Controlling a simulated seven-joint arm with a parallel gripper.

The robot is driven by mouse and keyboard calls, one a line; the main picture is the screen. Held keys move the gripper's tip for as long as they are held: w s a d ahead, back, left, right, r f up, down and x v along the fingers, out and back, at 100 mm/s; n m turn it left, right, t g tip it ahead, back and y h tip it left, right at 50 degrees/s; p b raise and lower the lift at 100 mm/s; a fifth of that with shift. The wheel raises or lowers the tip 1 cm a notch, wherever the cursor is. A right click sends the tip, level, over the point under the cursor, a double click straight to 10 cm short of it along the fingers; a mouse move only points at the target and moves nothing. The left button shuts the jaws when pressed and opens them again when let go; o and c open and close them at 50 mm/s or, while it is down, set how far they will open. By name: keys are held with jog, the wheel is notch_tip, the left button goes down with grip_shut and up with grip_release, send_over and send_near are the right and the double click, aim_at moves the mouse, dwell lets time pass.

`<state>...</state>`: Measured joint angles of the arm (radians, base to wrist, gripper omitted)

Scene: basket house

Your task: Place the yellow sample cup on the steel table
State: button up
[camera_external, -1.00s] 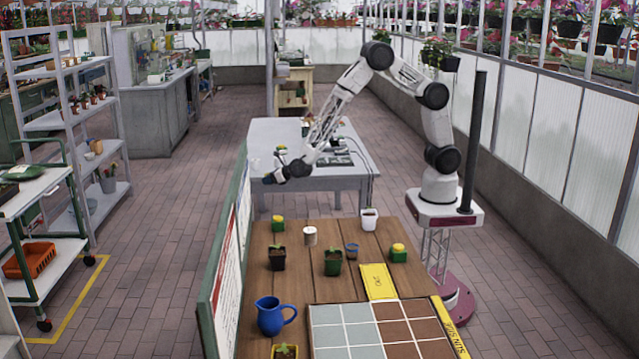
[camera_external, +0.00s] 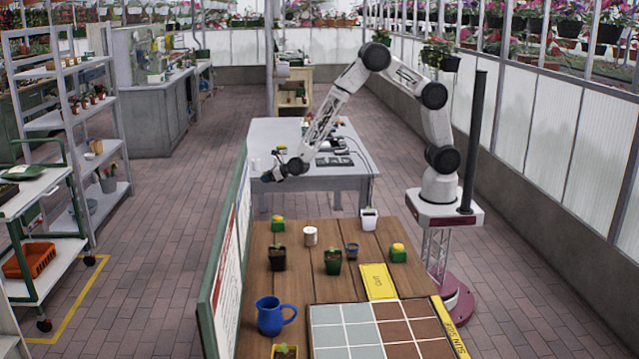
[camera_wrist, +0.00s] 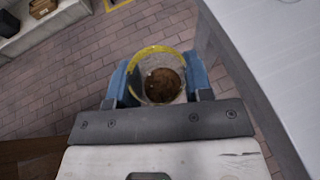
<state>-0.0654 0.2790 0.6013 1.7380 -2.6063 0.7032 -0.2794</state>
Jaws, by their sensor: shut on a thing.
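The sample cup (camera_wrist: 158,51) is clear with a yellow rim and brown contents. It sits between the two blue fingers of my gripper (camera_wrist: 160,80), which is shut on it. In the wrist view the cup and gripper are over the brick floor, just left of the pale steel table's (camera_wrist: 275,60) edge. In the external view my gripper (camera_external: 268,175) is at the near left corner of the steel table (camera_external: 270,131); the cup is too small to make out there.
The wooden bench (camera_external: 310,277) in front carries pots, a blue jug (camera_external: 272,316) and tiles. The steel table's left middle looks clear.

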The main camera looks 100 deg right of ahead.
notch_tip(320, 180, up, 10)
jog(key=r, duration=0.1)
jog(key=s+a+n+y, duration=0.1)
jog(key=a+n+y, duration=0.35)
jog(key=a, duration=3.35)
jog(key=s+a+n+y, duration=0.1)
jog(key=s+a, duration=0.6)
jog(key=a, duration=0.7)
jog(key=s+a+n+y, duration=0.2)
jog(key=s+a, duration=0.6)
jog(key=a, duration=0.6)
jog(key=s+a+n+g+y, duration=0.1)
jog(key=s+a+n+y, duration=0.1)
jog(key=s+a, duration=0.6)
jog(key=shift+a+f+y, duration=0.1)
jog(key=shift+a+y, duration=0.35)
jog(key=shift+a, duration=1.1)
jog(key=shift+a+f+y, duration=0.1)
jog(key=shift+a+y, duration=0.3)
jog(key=shift+a, duration=1.15)
jog(key=s+a+n+g+y, duration=0.2)
jog(key=s+a+n, duration=0.1)
jog(key=s+a, duration=1.45)
jog(key=f, duration=0.1)
jog(key=s+f, duration=0.1)
jog(key=f, duration=0.1)
jog(key=s+d+f, duration=0.1)
jog(key=f, duration=0.1)
jog(key=shift+f, duration=0.1)
